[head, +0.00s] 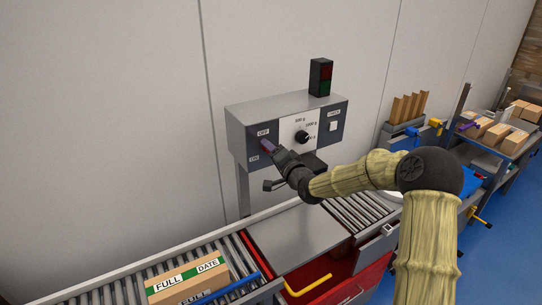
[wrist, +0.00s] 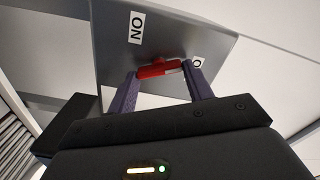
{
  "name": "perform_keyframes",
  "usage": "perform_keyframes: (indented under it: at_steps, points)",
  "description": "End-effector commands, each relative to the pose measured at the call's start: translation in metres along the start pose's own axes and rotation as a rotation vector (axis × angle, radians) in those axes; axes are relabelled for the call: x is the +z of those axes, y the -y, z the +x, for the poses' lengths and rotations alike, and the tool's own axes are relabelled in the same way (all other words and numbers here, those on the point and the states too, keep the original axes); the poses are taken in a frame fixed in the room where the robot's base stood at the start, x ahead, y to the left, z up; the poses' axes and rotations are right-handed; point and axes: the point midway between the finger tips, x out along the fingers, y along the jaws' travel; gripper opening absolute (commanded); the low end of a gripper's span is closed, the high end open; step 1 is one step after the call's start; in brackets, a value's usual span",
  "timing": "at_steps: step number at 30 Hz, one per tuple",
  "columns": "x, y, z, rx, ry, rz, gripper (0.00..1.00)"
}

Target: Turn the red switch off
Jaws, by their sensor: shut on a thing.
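The red switch (wrist: 158,69) shows in the wrist view, between the two purple fingertips of my gripper (wrist: 163,84). My gripper is shut on it. An ON label shows beside it, and another label is partly hidden behind a finger. In the head view my gripper (head: 269,147) is at the left panel of the grey control box (head: 240,122), between the OFF label (head: 263,132) above and the ON label (head: 254,157) below. The switch is largely covered by the fingers there, and I cannot tell which setting it is in.
A black dial (head: 302,137) and a white button (head: 333,126) are on the box, right of my gripper. A red and green signal light (head: 321,77) stands on top. Below are a grey plate (head: 290,240), a roller conveyor (head: 95,297) and a carton (head: 188,280).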

Motion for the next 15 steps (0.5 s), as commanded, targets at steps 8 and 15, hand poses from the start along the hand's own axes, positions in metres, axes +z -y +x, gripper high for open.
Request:
perform_keyframes:
  at_steps: [8, 15]
  points:
    - [-0.0008, -0.0041, -0.0005, 0.001, -0.003, 0.252, 0.28]
    - [-0.0003, -0.0042, -0.0004, 0.001, -0.002, 0.402, 0.28]
